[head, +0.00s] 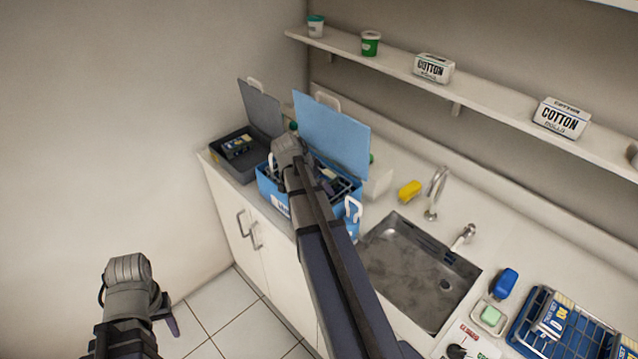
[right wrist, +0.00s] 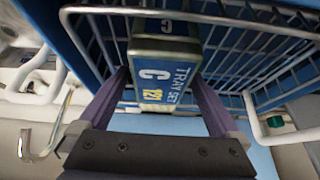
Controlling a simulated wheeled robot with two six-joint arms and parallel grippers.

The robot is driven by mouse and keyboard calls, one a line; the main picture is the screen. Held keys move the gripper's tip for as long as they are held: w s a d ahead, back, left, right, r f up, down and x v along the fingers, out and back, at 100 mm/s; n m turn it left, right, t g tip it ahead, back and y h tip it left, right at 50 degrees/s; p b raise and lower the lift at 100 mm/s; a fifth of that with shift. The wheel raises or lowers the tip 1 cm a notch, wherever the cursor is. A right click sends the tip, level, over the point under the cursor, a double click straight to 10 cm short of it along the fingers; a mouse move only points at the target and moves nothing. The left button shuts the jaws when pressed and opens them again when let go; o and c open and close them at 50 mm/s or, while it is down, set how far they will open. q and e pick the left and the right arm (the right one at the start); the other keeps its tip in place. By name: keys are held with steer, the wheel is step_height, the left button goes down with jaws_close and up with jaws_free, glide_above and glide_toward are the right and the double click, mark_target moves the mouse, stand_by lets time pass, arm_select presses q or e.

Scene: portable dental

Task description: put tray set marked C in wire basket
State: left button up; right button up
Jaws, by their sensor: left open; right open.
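In the right wrist view a dark blue tray set marked C (right wrist: 160,68), with white and yellow lettering, stands in a wire rack (right wrist: 105,45). My right gripper (right wrist: 163,88) is open, with one purple finger on each side of the tray set; I cannot tell whether they touch it. In the head view my right arm reaches into the open blue case (head: 274,190) and hides much of its inside. A blue wire basket (head: 522,330) is at the lower right, with a tray set (head: 556,316) in it. My left gripper (head: 165,316) is open and empty at the lower left, off the counter.
A dark open case (head: 232,165) stands left of the blue case. A sink (head: 420,270) with a faucet (head: 436,193) lies between case and basket. A yellow sponge (head: 410,191), blue object (head: 505,282) and soap dish (head: 489,318) are near. A shelf (head: 480,100) runs above.

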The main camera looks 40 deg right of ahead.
steer(key=shift+r, duration=0.25)
steer(key=p+v, duration=1)
steer(key=v, duration=0.2)
steer(key=shift+p, duration=0.4)
steer(key=shift+f, duration=0.1)
steer(key=s+a+f+n+y, duration=0.1)
steer(key=s+a+n, duration=0.3)
steer(key=a+n, duration=0.3)
steer(key=s+a+n+y, duration=0.2)
steer(key=s+a+n, duration=0.2)
steer(key=a, duration=1.3)
steer(key=s+a+f+n+y, duration=0.1)
steer(key=s+a+n, duration=0.3)
steer(key=a+n, duration=0.6)
steer(key=a, duration=0.2)
steer(key=shift+s+a+f+g+y, duration=0.15)
steer(key=shift+a+f+g+y, duration=0.1)
steer(key=shift+f+g+y, duration=0.15)
